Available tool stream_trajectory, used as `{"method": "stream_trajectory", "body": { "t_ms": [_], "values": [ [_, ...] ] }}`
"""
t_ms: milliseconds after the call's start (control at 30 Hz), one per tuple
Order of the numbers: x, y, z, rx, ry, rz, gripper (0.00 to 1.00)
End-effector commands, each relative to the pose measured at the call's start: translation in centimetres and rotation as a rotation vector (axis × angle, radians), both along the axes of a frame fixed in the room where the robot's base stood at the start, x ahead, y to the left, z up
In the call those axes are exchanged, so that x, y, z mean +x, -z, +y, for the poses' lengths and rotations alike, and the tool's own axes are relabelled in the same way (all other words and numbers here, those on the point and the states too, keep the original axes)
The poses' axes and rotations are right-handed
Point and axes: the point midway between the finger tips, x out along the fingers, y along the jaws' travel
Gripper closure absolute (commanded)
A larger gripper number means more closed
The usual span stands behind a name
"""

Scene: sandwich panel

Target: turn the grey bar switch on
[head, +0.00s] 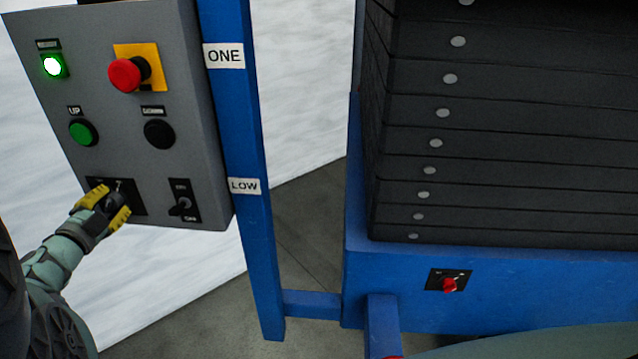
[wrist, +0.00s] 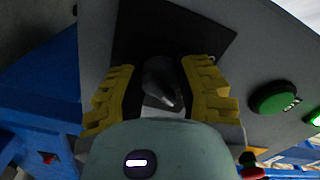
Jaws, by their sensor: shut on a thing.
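The grey bar switch (wrist: 160,82) sits on a dark square plate on the grey control box (head: 180,60). In the wrist view it stands between the two yellow finger pads of my gripper (wrist: 158,90), which is shut on it. A lighter pointed part of the switch points down and to the right in that view. In the head view my gripper (head: 108,204) is at the lower left of the box and covers most of the switch and part of its plate (head: 130,196). The plate's markings are too small or hidden to read.
A smaller dark switch (head: 183,204) is close right of my gripper. Above are a green button (head: 83,133), a black button (head: 159,133), a red emergency stop (head: 125,74) and a lit green lamp (head: 53,66). A blue post (head: 245,130) borders the box; a red knob (head: 449,285) is far right.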

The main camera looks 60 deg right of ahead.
Motion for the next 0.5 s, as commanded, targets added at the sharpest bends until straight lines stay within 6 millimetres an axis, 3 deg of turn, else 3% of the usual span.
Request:
{"method": "stream_trajectory", "body": {
  "t_ms": [200,233,500],
  "values": [
    [-0.02,0.49,0.04,0.012,-0.004,0.005,1.0],
    [-0.02,0.49,0.04,0.011,-0.004,0.006,0.62],
    [-0.03,0.23,-0.02,0.006,-0.001,0.003,0.34]
  ]
}}
